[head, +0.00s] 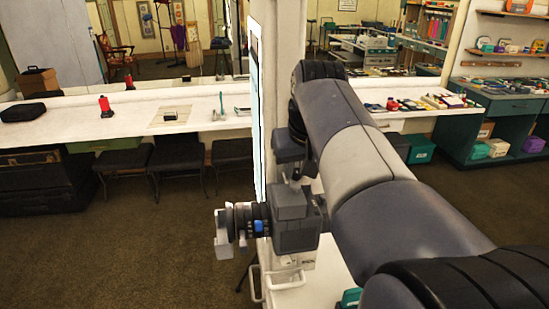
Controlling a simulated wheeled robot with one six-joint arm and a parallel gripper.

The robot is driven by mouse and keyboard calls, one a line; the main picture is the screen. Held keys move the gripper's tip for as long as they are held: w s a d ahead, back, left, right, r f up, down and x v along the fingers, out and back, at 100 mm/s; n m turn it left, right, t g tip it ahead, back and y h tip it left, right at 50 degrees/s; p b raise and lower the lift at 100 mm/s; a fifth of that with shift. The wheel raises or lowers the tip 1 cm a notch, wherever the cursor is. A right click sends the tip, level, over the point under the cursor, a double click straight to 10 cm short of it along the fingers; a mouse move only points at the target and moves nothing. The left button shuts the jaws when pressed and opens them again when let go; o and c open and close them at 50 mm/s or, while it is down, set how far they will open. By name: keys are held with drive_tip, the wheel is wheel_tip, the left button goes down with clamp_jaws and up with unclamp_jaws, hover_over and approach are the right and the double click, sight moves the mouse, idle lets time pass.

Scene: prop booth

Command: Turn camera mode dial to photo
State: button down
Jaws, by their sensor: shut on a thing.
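My gripper (222,236) is at the end of my arm, which reaches in from the lower right. It points left in front of the open floor and the far counter. It is shut on a small grey part, mostly hidden by the jaws and too small to identify. I cannot tell whether this part is the mode dial. No camera body or dial markings can be made out in the head view.
A thin upright panel (257,90) stands close behind my wrist. A white unit with a handle (290,278) is below it. A long white counter (70,119) with small objects runs across the back, with dark stools (178,154) under it. The left floor is clear.

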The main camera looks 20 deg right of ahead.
drive_tip(key=m, duration=0.2)
drive_tip(key=m+h, duration=0.1)
drive_tip(key=m+g+p, duration=0.1)
drive_tip(key=m, duration=0.1)
drive_tip(key=shift+w+a+m+h, duration=0.15)
drive_tip(key=shift+a+m+h, duration=0.15)
drive_tip(key=shift+h, duration=0.1)
drive_tip(key=m+g, duration=0.1)
drive_tip(key=m, duration=0.1)
drive_tip(key=m+h, duration=0.1)
drive_tip(key=m, duration=0.2)
drive_tip(key=shift+w+g+p, duration=0.2)
drive_tip(key=shift+g+p, duration=0.2)
drive_tip(key=shift+m, duration=0.4)
drive_tip(key=c, duration=1.2)
unclamp_jaws()
drive_tip(key=shift+c, duration=0.2)
drive_tip(key=v, duration=1)
drive_tip(key=shift+a+r+b, duration=0.25)
drive_tip(key=shift+r+b, duration=0.1)
